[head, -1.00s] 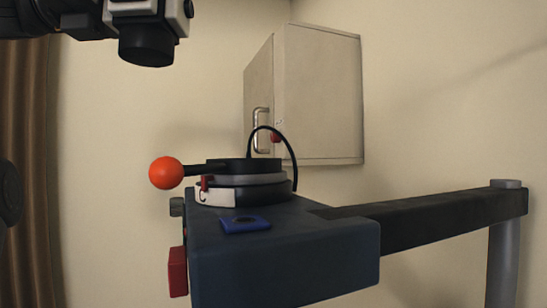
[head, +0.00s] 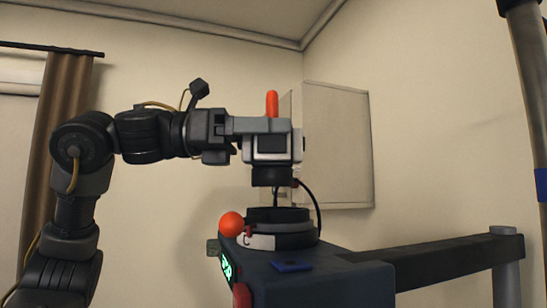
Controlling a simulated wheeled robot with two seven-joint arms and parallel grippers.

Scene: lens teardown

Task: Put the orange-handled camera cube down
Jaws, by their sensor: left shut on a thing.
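The camera cube (head: 272,146) is a grey and black block with an orange handle (head: 272,103) standing up from its top and a dark round part (head: 272,177) underneath. My left gripper (head: 258,125) reaches in from the left and is shut on the cube near the handle. The cube looks upright and hangs over a round black and grey ring mount (head: 280,228). A gap shows between the cube's underside and the mount. The exact finger contact is hard to make out. My right gripper is out of view.
The mount sits on a dark blue body (head: 325,285) with a green-lit display (head: 226,267) and an orange ball knob (head: 231,224). A black cable (head: 318,208) arches beside the mount. A blue piece (head: 291,265) lies in front. A wall cabinet (head: 338,145) is behind.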

